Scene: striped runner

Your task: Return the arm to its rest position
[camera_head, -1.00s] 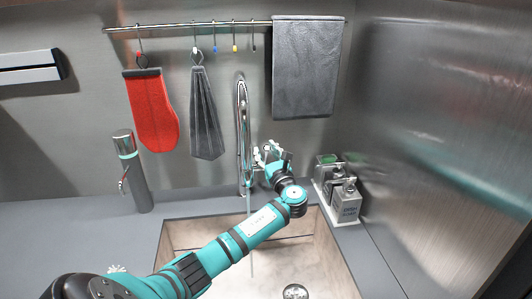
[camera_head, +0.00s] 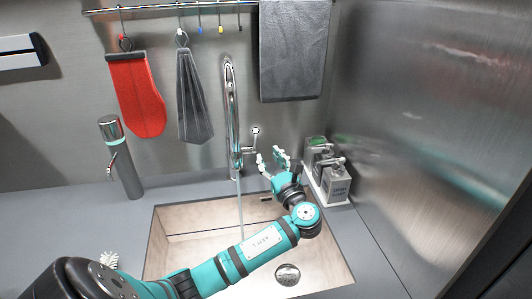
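My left arm comes in from the lower left and reaches over the sink. My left gripper (camera_head: 271,160) is open and empty, with its fingertips pointing up and a gap between them. It is just right of the chrome faucet (camera_head: 231,110), below and slightly right of the faucet's side lever (camera_head: 255,132). The gripper appears apart from the lever, though the depth is hard to judge. A thin stream of water (camera_head: 241,208) falls from the faucet into the sink (camera_head: 175,222). My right gripper is not in view.
Soap dispensers (camera_head: 337,181) stand on a tray at the right, close to my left wrist. A metal dispenser (camera_head: 121,158) and a white brush (camera_head: 109,260) are on the left counter. A red mitt (camera_head: 136,95) and grey cloths hang behind. A steel wall closes the right side.

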